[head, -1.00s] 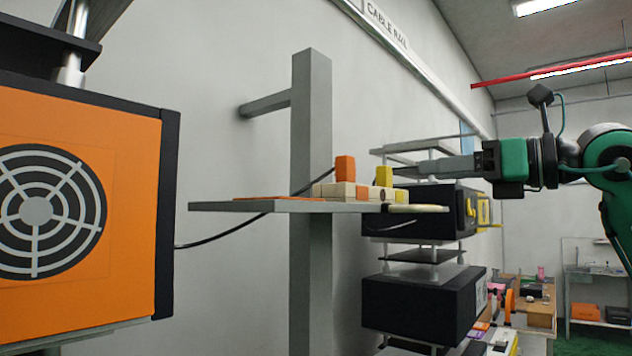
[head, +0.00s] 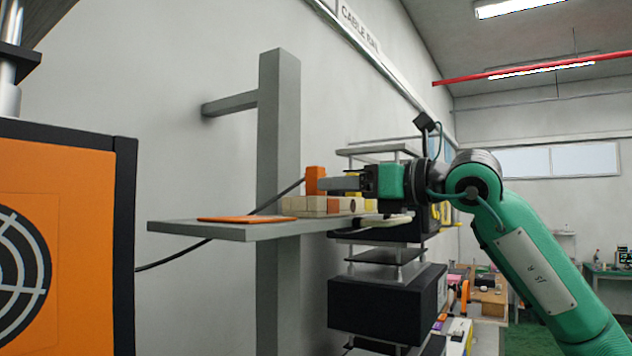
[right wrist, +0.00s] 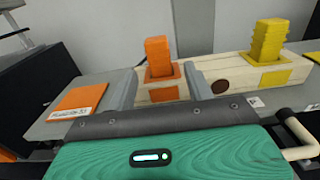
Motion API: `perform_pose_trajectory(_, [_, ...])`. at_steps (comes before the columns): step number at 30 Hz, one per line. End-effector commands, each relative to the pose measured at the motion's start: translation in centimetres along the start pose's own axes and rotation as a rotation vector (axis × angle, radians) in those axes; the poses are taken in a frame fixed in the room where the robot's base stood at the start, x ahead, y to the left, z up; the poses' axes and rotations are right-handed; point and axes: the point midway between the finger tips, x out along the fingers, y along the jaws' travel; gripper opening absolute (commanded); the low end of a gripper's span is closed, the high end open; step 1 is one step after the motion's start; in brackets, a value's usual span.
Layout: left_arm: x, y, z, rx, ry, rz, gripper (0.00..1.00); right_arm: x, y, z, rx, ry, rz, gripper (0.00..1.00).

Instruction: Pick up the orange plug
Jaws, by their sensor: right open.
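The orange plug (head: 314,180) stands upright in a pale wooden block (head: 303,206) on a grey shelf (head: 240,231). My left gripper is not in view.
A yellow ridged plug (right wrist: 268,42) stands in the block to the right. An orange label plate (right wrist: 78,103) lies flat on the shelf to the left. A grey post (head: 279,120) rises behind the shelf. A large orange cabinet (head: 65,200) stands at left.

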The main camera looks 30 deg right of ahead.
Motion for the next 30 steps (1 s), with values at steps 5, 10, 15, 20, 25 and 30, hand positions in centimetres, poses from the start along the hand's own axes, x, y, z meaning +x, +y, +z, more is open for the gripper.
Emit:
perform_pose_trajectory(5, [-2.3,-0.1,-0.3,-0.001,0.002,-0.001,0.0,2.2,0.0,0.8,0.0,0.001,0.002,0.53])
perform_pose_trajectory(10, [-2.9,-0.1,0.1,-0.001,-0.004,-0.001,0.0,3.8,0.0,0.5,0.001,0.001,0.001,0.53])
perform_pose_trajectory(15, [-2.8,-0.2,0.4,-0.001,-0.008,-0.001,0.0,4.0,0.0,0.3,0.0,0.0,0.001,0.53])
perform_pose_trajectory(20, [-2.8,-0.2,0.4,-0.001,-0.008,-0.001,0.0,4.0,0.0,0.3,0.0,0.0,0.001,0.41])
perform_pose_trajectory(25, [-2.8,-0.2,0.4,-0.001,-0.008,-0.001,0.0,4.0,0.0,0.3,0.0,0.0,0.0,0.08])
perform_pose_trajectory(30, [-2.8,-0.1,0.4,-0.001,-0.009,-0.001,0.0,4.0,0.0,0.3,0.0,-0.001,0.0,0.04])
